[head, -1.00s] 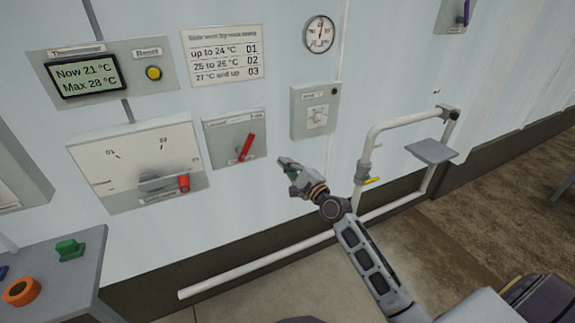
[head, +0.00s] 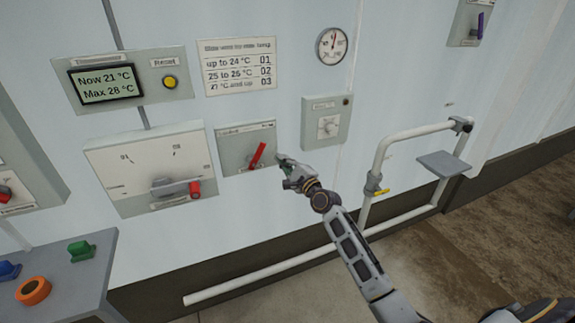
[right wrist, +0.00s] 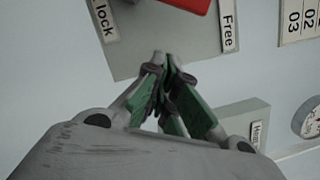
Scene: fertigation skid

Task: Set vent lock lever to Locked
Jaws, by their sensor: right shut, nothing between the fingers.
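The vent lock lever is a red handle (head: 258,154) on a small grey panel (head: 232,162), tilted with its upper end to the upper right in the head view. In the right wrist view part of the red lever (right wrist: 181,4) shows at the top edge, between the labels "lock" (right wrist: 104,20) and "Free" (right wrist: 228,27). My right gripper (head: 281,160) is shut and empty, just right of the lever at the panel's right edge. Its closed fingertips also show in the right wrist view (right wrist: 167,60), apart from the visible red part. My left gripper is not in view.
A white pipe (head: 385,147) with a yellow valve handle stands further right. A grey bench (head: 70,268) is at lower left.

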